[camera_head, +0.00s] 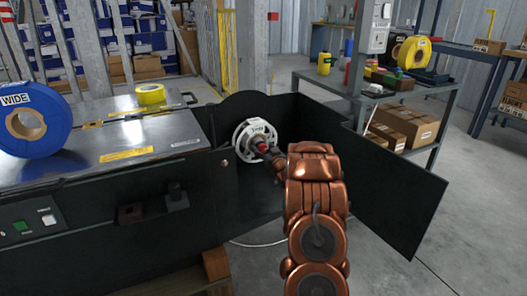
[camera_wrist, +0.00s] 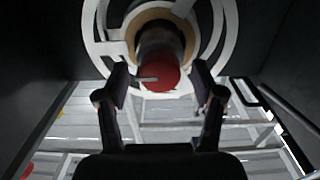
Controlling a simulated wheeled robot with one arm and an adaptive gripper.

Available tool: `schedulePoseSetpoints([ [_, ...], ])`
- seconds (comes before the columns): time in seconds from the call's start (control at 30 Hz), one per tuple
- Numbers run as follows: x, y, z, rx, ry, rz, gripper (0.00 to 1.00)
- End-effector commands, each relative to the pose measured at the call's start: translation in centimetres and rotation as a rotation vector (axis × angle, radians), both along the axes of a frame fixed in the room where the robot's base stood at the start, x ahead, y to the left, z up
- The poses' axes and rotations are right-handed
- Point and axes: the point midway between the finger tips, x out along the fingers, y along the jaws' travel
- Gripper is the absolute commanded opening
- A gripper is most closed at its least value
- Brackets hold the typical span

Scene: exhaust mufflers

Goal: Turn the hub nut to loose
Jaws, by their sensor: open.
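The hub nut (camera_head: 262,147) is a small red cap at the centre of a white spoked hub (camera_head: 243,141), which is mounted inside the black machine's opened bay. In the wrist view the red nut (camera_wrist: 160,79) shows near the top centre, with a small pale bar across its left side. The white hub ring (camera_wrist: 228,28) is behind it. My gripper (camera_wrist: 162,84) is open, with one dark finger on each side of the nut and a visible gap to each. In the head view my copper arm reaches the hub from the front right and partly hides the gripper.
An open black door panel (camera_head: 398,190) stands right of the hub. The black machine's steel top (camera_head: 150,132) carries a blue roll (camera_head: 52,140) and a yellow roll (camera_head: 150,94). A grey shelf with cardboard boxes (camera_head: 404,125) stands behind right. Floor at the right is clear.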

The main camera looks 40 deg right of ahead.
Motion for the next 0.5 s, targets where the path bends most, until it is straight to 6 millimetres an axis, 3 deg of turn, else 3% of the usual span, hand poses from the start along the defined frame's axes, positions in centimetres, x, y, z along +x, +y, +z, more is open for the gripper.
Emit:
schedulePoseSetpoints([
  [0.2, 0.03, 0.01, 0.04, 0.000, -0.001, 0.000, 0.68],
  [0.5, 0.01, 0.01, 0.04, 0.000, -0.001, 0.000, 0.36],
])
